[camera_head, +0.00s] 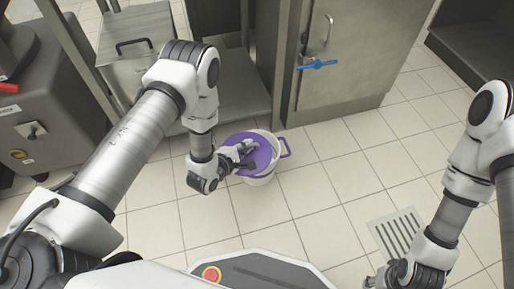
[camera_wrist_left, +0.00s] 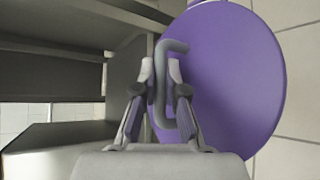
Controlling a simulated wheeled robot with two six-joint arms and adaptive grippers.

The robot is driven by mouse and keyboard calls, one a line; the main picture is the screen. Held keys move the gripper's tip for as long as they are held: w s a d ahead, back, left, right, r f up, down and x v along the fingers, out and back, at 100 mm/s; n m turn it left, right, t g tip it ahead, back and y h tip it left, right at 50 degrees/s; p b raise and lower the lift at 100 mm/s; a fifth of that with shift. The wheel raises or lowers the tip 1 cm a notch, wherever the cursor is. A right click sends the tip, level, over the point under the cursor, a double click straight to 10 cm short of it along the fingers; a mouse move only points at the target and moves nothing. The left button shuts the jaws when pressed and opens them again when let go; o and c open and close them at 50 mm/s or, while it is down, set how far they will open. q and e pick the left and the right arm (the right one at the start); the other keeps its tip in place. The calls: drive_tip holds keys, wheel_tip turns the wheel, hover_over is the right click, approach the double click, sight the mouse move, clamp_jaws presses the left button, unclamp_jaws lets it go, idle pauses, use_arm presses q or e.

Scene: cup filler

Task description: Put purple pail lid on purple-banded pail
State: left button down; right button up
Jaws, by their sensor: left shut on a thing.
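The purple lid (camera_head: 262,156) is over the white pail (camera_head: 262,180) on the floor, below the centre of the head view. I cannot tell whether the lid touches the rim. My left gripper (camera_head: 240,160) is shut on the lid's grey handle. In the left wrist view the purple lid (camera_wrist_left: 235,85) fills the right side, and the grey handle (camera_wrist_left: 162,100) stands between the fingers. My right gripper (camera_head: 383,281) is partly cut off at the bottom edge.
An open steel shelf (camera_head: 235,90) stands behind and left of the pail. A steel cabinet (camera_head: 355,70) with a blue latch (camera_head: 317,64) stands behind it. A floor drain (camera_head: 398,235) is at the right. The tiled floor right of the pail is clear.

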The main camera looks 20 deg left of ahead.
sight(257, 140)
use_arm(q)
drive_tip(key=w, duration=0.2)
drive_tip(key=w+d+b, duration=0.1)
drive_tip(key=w, duration=0.1)
drive_tip(key=w+f+b, duration=0.1)
drive_tip(key=w, duration=0.1)
drive_tip(key=shift+d, duration=0.4)
wheel_tip(257, 140, down, 4)
drive_tip(key=b, duration=0.3)
drive_tip(key=shift+r, duration=0.5)
drive_tip(key=shift+f, duration=0.2)
drive_tip(key=c, duration=1.2)
unclamp_jaws()
drive_tip(key=shift+c, duration=0.2)
drive_tip(key=shift+r, duration=0.1)
